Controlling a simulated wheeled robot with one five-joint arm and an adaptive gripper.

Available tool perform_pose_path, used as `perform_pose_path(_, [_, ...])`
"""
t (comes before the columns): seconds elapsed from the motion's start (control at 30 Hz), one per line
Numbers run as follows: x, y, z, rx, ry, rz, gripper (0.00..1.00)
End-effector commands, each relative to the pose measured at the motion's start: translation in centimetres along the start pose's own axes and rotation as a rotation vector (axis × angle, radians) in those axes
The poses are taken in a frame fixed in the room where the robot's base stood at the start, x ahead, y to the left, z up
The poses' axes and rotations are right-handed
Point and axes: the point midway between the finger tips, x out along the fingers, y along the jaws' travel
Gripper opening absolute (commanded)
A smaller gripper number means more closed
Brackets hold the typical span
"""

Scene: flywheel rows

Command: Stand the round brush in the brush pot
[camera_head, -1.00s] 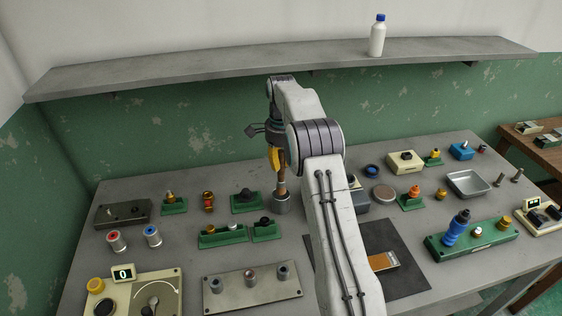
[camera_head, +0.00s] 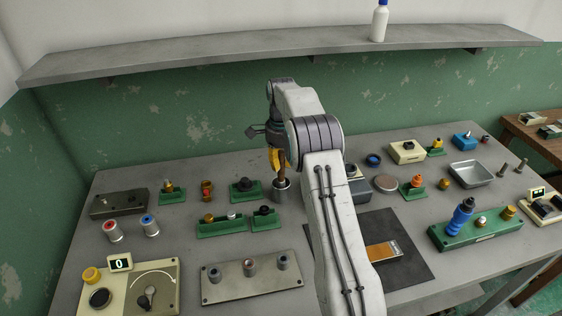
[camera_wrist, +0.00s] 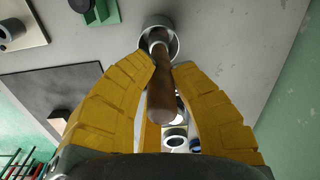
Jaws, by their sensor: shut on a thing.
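The round brush (camera_wrist: 163,92) has a brown wooden handle and a metal collar. In the wrist view its far end is inside the mouth of the grey, round brush pot (camera_wrist: 171,48). The brush pot (camera_head: 281,193) also shows in the head view, standing on the table just below my gripper (camera_head: 279,165). The brush (camera_head: 282,177) looks nearly upright there. My gripper's yellow fingers (camera_wrist: 167,68) are shut on the brush handle. The bristles are hidden in the pot, so I cannot tell whether they touch its bottom.
Green holders with small parts (camera_head: 222,225) stand left of the pot. A grey plate with several sockets (camera_head: 252,280) lies in front. A dark mat (camera_head: 400,268) with a flat brush (camera_head: 382,252) lies to the right. A shelf (camera_head: 220,68) runs along the back wall.

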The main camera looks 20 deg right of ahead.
Motion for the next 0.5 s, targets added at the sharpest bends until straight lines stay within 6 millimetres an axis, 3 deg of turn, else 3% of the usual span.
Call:
perform_pose_path(0.33, [0.06,-0.01,0.0,0.0,0.0,0.0,0.0])
perform_pose_path(0.37, [0.06,-0.01,0.0,0.0,0.0,0.0,0.22])
perform_pose_path(0.5, [0.06,-0.01,0.0,0.0,0.0,0.0,0.34])
